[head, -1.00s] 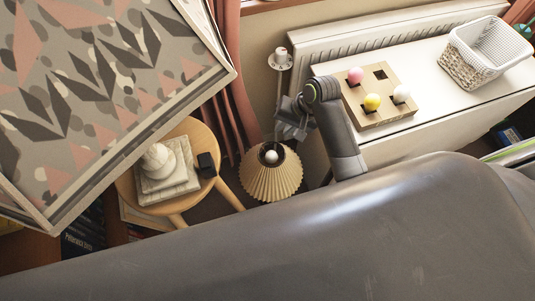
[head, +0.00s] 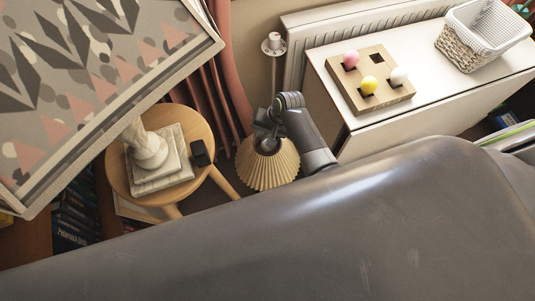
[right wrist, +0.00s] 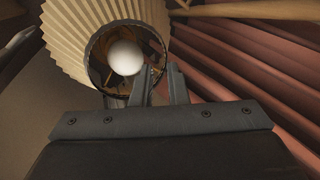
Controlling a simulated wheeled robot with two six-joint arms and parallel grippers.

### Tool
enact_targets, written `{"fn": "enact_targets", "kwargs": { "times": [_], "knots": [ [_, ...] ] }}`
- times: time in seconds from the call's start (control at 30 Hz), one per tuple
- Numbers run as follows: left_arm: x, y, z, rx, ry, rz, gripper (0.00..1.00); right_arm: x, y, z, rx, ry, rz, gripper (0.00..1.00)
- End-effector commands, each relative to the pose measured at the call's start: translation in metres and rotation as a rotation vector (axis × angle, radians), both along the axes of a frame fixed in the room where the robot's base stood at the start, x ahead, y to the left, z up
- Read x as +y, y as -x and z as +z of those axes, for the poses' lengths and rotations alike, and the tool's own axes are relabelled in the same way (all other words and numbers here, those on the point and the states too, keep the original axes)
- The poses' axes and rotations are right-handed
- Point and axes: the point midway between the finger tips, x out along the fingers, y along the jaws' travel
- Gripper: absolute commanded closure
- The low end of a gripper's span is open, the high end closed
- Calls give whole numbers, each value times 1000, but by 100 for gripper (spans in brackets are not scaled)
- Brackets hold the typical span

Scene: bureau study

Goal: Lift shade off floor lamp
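The pleated cream lampshade (head: 268,170) of the floor lamp stands below the window wall, between the round stool and the white cabinet. My right gripper (head: 265,137) is over its top opening and hides part of the bulb. In the right wrist view the shade (right wrist: 78,42) is at the upper left, with the white bulb (right wrist: 125,57) inside its round top opening. The two right fingers (right wrist: 160,84) stand apart with a narrow gap at the opening's near-right rim. One finger overlaps the opening, the other is outside it. Contact cannot be told. My left gripper is not in view.
A round wooden stool (head: 203,124) with a white statue base (head: 150,150) and a small dark object (head: 200,153) stands left of the lamp. A white cabinet (head: 430,75) at right bears a wooden ball board (head: 385,99) and a basket (head: 468,51). Red curtains (head: 232,85) hang behind.

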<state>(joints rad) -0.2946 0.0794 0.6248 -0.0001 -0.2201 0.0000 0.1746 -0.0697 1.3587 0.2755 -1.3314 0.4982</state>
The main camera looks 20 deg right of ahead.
Motion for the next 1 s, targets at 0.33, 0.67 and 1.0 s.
{"fn": "enact_targets", "kwargs": {
  "times": [0.33, 0.67, 1.0],
  "knots": [
    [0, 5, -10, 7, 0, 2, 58, 11, -6, -32, 0, 0, 0, 86],
    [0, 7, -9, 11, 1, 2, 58, 11, -6, -32, 0, 0, -1, 100],
    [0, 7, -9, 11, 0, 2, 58, 11, -6, -32, 0, 0, -1, 100]
  ]
}}
